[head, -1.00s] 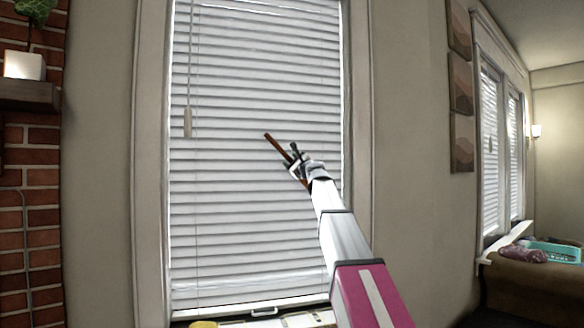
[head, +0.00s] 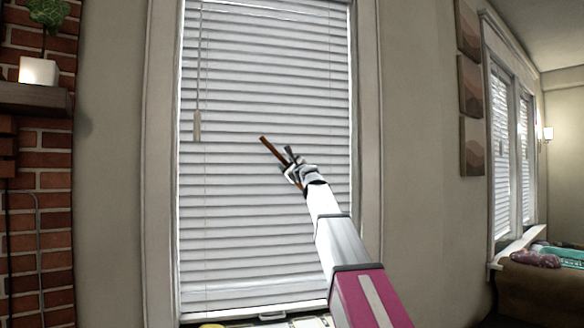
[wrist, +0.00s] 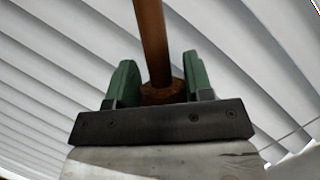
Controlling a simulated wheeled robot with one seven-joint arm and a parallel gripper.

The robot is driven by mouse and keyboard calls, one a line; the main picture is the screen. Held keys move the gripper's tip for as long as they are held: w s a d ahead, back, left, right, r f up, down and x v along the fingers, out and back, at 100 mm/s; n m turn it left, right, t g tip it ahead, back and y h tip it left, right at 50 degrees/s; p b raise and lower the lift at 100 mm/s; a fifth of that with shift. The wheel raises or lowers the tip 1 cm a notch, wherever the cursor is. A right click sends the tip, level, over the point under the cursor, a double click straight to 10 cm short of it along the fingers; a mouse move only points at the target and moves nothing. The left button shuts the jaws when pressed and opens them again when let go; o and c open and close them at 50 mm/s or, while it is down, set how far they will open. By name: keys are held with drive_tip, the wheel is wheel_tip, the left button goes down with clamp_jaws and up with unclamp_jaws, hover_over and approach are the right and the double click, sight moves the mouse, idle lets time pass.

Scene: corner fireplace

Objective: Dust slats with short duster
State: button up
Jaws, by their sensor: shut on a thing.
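White slatted blinds (head: 265,230) cover the tall window in the head view and fill most of the wrist view (wrist: 60,80). My gripper (head: 290,165) is in front of the middle of the blinds, toward their right side. It is shut on a brown wooden stick, the handle of the short duster (head: 270,147), which points up and left. In the wrist view the green finger pads (wrist: 158,88) sit on either side of the brown handle (wrist: 151,35). The duster's head cannot be made out. I cannot tell whether the duster touches the slats.
A pull cord with a tassel (head: 197,127) hangs at the blinds' left. A brick wall (head: 45,215) and a shelf (head: 40,98) with a potted plant (head: 38,70) stand at far left. Pictures (head: 471,85) hang on the right wall. Several items lie below the window sill.

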sight(245, 163)
drive_tip(key=shift+s+a, duration=0.25)
drive_tip(key=shift+a, duration=1.2)
drive_tip(key=shift+s+a, duration=0.2)
drive_tip(key=shift+a, duration=1.25)
drive_tip(key=shift+s+a, duration=0.3)
drive_tip(key=shift+a, duration=0.8)
drive_tip(key=shift+s+a, duration=0.25)
drive_tip(key=shift+a, duration=0.85)
drive_tip(key=shift+s+a, duration=0.3)
drive_tip(key=shift+a, duration=0.8)
drive_tip(key=shift+s+a, duration=0.2)
drive_tip(key=shift+a, duration=1.55)
drive_tip(key=s+d, duration=0.1)
drive_tip(key=s, duration=0.5)
drive_tip(key=shift+d, duration=0.15)
drive_tip(key=s, duration=0.3)
drive_tip(key=shift+d, duration=0.25)
